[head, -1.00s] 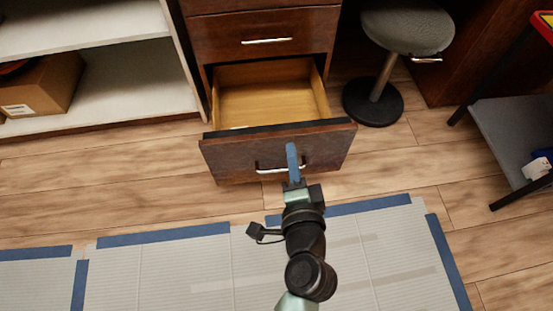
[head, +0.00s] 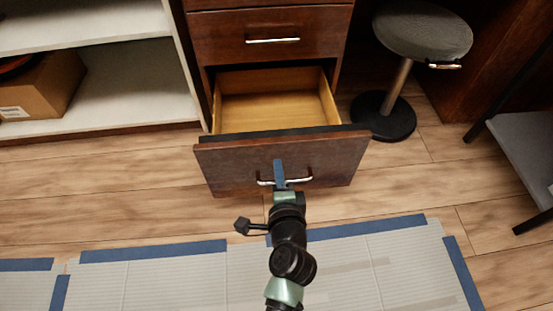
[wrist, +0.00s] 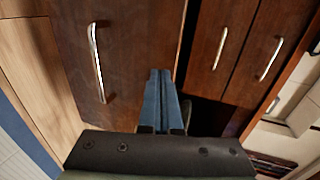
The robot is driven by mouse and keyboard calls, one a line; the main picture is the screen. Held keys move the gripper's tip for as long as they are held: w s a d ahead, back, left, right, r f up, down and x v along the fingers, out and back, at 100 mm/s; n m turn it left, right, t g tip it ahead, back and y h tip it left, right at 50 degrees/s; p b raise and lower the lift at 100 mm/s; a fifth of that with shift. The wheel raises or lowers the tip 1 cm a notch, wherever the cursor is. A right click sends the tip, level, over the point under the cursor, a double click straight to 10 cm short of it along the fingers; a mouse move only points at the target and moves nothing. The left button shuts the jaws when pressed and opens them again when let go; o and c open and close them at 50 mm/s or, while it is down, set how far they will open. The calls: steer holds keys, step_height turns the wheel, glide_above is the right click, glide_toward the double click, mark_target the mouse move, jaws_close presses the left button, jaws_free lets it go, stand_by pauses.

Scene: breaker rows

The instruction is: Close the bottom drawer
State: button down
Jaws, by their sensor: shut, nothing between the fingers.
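The bottom drawer (head: 235,163) is pulled out of the dark wood cabinet, and its empty light-wood inside shows in the head view. Its front has a metal handle (head: 300,180), which also shows at the left in the wrist view (wrist: 97,62). My gripper (head: 279,165) is shut and empty, with its blue fingers in front of the drawer front, by the handle. In the wrist view the fingers (wrist: 160,90) point at the drawer front, to the right of the handle. I cannot tell whether they touch it.
A closed drawer (head: 270,22) is above the open one. A grey stool (head: 422,32) stands to the right. A white shelf (head: 130,95) with a cardboard box (head: 45,85) is at the left. A taped mat (head: 170,275) lies on the floor in front.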

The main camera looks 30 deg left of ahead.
mark_target(275, 147)
steer(key=shift+w+a+b, duration=0.25)
steer(key=shift+w+a, duration=0.3)
steer(key=shift+w, duration=0.25)
steer(key=shift+w+a+b, duration=0.2)
steer(key=shift+w+a, duration=0.3)
steer(key=shift+w, duration=0.25)
steer(key=shift+w+a+r, duration=0.1)
